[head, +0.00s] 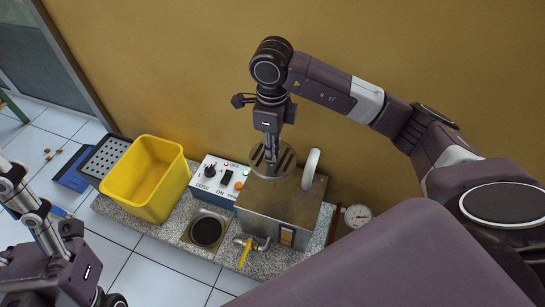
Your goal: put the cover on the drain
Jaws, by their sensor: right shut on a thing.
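The cover (286,163) is a round grey metal disc with dark slots. My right gripper (270,148) is shut on it from above and holds it over the steel box, tilted to the camera's view. The gap beneath it is hard to judge. The drain (207,231) is a dark round hole in a square metal plate, set in the speckled counter, below and left of the cover; it is uncovered. My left gripper (18,188) is at the left edge, away from both, and its jaws are unclear.
A yellow tub (135,205) stands left of the drain. A white and blue control box (217,182) is behind it. A steel box (280,203) with a tap (250,244) stands right, a gauge (357,215) beyond. A black perforated tray (102,158) is left.

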